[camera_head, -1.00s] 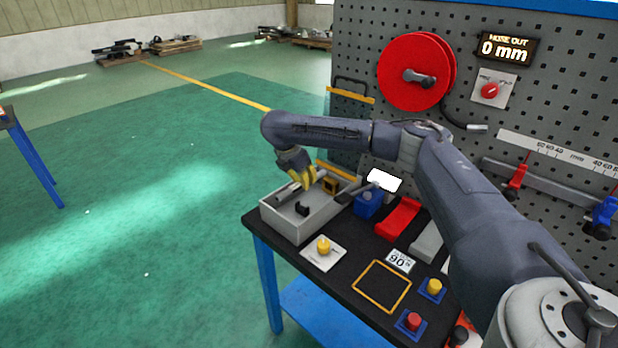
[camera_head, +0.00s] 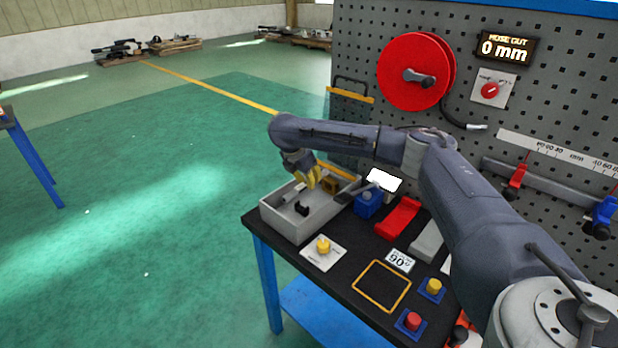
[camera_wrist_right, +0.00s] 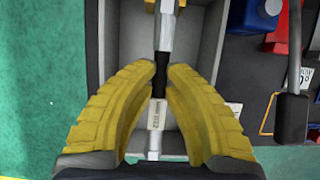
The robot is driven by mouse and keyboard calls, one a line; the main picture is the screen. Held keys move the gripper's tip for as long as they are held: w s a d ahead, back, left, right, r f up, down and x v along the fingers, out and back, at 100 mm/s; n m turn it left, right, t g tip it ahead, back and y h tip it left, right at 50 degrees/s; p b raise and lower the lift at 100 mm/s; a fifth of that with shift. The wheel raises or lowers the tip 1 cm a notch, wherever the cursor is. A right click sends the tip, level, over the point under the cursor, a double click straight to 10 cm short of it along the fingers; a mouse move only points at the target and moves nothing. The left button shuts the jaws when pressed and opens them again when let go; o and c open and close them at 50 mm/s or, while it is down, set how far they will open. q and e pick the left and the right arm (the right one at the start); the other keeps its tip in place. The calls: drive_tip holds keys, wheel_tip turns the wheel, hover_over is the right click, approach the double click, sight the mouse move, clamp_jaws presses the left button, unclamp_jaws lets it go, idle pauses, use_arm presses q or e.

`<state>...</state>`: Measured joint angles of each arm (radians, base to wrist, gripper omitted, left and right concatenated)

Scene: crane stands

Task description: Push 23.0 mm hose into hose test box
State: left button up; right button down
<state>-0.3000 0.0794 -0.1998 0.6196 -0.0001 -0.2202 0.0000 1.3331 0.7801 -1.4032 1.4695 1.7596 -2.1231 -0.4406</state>
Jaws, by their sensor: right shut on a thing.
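My right gripper (camera_head: 314,178) is inside or just above a grey open box (camera_head: 285,224) at the bench's left end. In the right wrist view its yellow fingers (camera_wrist_right: 168,78) are closed around a narrow piece with a black section and a pale, labelled section (camera_wrist_right: 156,116); the label is too small to read surely. A metal rod (camera_wrist_right: 166,25) lies in line beyond it. I cannot tell whether they join, or which piece is the 23.0 mm hose. A small black part (camera_head: 302,209) sits in the box. My left gripper is not in view.
A red reel (camera_head: 412,70) with a black hose hangs on the pegboard, beside a display (camera_head: 506,48) reading 0 mm. A blue block (camera_head: 369,203), red block (camera_head: 398,218) and yellow knob (camera_head: 323,245) stand close to the box. A yellow-outlined square (camera_head: 381,287) is empty.

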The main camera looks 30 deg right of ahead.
drive_tip(key=shift+f, duration=3.45)
drive_tip(key=shift+w+d+f, duration=0.1)
drive_tip(key=shift+w+d, duration=0.15)
drive_tip(key=shift+d, duration=0.6)
drive_tip(key=shift+w+d, duration=0.2)
drive_tip(key=shift+d, duration=0.65)
drive_tip(key=c, duration=1.4)
unclamp_jaws()
drive_tip(key=shift+o, duration=0.2)
drive_tip(key=v, duration=1.2)
